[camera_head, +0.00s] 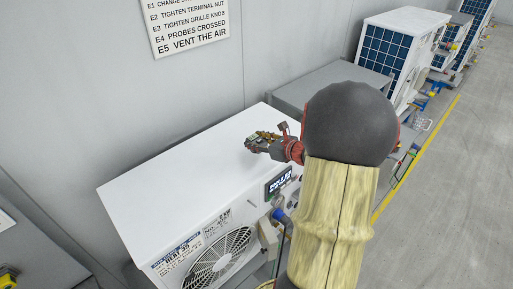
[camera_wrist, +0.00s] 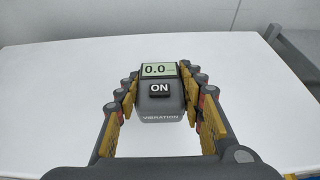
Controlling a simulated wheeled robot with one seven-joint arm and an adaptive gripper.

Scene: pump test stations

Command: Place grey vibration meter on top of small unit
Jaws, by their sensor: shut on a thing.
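The grey vibration meter (camera_wrist: 160,103) sits between my fingers in the wrist view. Its screen reads 0.0, with an ON button and the word VIBRATION below. My gripper (camera_wrist: 160,92) is shut on it, with yellow pads at both sides. In the head view my gripper (camera_head: 252,143) is over the white top of the small unit (camera_head: 180,170), toward its right end. The unit has a fan grille and a display on its front. I cannot tell whether the meter touches the top. The meter is mostly hidden by the gripper in the head view.
A grey bench (camera_head: 325,88) stands right of the unit, beside the wall. Larger white units with blue panels (camera_head: 385,50) stand farther back. A wall sign (camera_head: 185,20) hangs above. The unit's white top is otherwise clear, and open floor (camera_head: 455,190) lies at the right.

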